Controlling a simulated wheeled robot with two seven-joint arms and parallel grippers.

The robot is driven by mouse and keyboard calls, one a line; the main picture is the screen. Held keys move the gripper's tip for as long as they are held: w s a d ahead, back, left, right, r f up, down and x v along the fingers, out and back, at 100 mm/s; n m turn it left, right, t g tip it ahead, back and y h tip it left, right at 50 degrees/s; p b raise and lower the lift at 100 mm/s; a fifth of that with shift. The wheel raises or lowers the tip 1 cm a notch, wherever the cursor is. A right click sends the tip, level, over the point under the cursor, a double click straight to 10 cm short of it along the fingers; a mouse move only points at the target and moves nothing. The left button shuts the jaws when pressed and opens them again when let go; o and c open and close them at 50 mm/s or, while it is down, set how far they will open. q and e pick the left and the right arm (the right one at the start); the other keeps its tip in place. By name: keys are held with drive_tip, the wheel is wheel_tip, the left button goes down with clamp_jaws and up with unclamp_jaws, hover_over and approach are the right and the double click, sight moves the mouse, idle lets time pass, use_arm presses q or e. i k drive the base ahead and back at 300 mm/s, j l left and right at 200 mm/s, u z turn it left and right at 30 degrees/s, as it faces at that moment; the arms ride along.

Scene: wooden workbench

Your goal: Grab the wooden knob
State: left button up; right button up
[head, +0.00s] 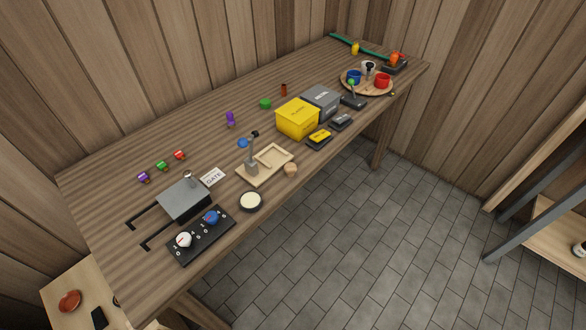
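A small round light-wood piece (291,170), which looks like the wooden knob, sits on the workbench near its front edge. Nothing covers the knob. Neither of my grippers shows in the head view.
The bench's front edge (330,157) is close by.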

sight(291, 167)
drive_tip(key=i+l+u, duration=0.4)
drive_tip(key=l, duration=0.2)
drive_tip(key=l+u, duration=0.15)
drive_tip(key=l, duration=0.15)
drive_tip(key=i+l+u, duration=0.2)
drive_tip(key=l, duration=0.15)
